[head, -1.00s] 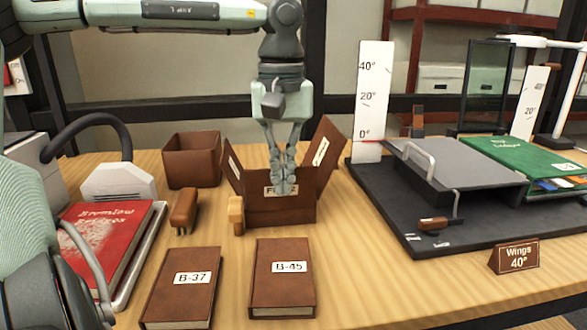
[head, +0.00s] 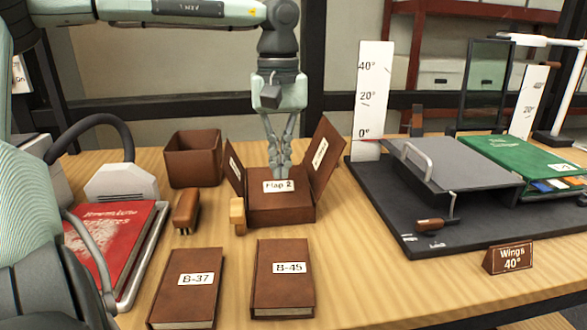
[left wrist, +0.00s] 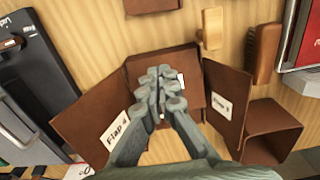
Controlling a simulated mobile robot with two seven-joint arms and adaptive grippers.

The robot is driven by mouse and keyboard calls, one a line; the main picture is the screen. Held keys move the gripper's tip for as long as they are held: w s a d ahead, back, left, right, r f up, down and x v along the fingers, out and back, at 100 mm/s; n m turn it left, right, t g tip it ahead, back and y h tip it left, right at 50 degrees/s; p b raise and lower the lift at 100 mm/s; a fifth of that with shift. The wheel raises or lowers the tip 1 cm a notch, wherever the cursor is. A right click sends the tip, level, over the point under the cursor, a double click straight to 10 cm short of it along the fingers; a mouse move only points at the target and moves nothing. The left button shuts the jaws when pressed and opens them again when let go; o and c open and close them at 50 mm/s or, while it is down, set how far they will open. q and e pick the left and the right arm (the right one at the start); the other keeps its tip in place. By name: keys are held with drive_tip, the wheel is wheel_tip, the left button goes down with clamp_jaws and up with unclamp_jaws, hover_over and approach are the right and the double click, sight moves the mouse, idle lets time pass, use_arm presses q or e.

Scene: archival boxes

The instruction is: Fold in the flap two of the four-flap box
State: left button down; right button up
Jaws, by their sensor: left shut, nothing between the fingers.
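The brown four-flap box (head: 282,212) stands mid-table. Flap two (head: 299,185), labelled "Flap 2", lies inward over the box top with its label facing up. It also shows in the left wrist view (left wrist: 189,96), partly covered by my fingers. Flap 4 (head: 325,150) stands up, leaning outward at the right; another labelled side flap (head: 236,181) stands at the left. My left gripper (head: 280,173) is shut and empty, its tips down at flap two's far part; I cannot tell whether they touch. It shows in the left wrist view (left wrist: 160,78). My right gripper is out of view.
An open brown box (head: 192,162) stands behind left. Books B-37 (head: 187,290) and B-45 (head: 282,285) lie in front. A dark stand (head: 440,215) is at right.

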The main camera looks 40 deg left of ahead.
use_arm(q)
wheel_tip(320, 180, up, 9)
drive_tip(key=s+d+p, duration=0.1)
drive_tip(key=d, duration=0.1)
drive_tip(key=shift+s+f+p, duration=0.15)
drive_tip(key=shift+s+p, duration=0.2)
idle(0.5)
